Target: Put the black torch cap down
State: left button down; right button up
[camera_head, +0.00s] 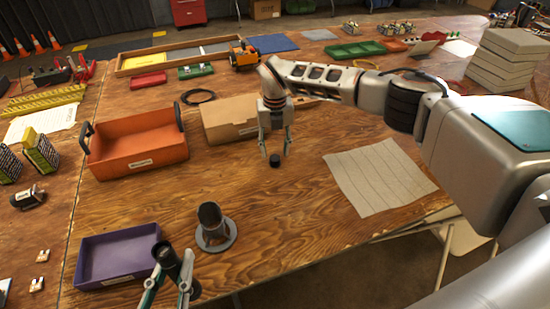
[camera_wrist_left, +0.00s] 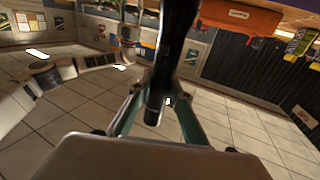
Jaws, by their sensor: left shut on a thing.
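The small black torch cap (camera_head: 275,160) shows just below and between the fingertips of my right gripper (camera_head: 275,155). It looks to be on the bare wooden table. The right gripper's fingers are spread, with a visible gap on each side of the cap. My left gripper (camera_head: 168,288) is at the bottom of the head view, shut on a black torch body (camera_head: 166,256), which is tilted. In the left wrist view the dark torch (camera_wrist_left: 176,45) stands between the greenish fingers. The part of the torch inside the grip is partly hidden.
A dark cylinder on a grey round base (camera_head: 214,238) stands near the left gripper. A purple bin (camera_head: 88,258), an orange bin (camera_head: 140,160) and a cardboard box (camera_head: 228,122) lie around. A pale mat (camera_head: 378,177) is at right. Bare wood surrounds the cap.

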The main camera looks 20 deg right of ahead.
aim_at(275, 158)
notch_tip(275, 158, up, 8)
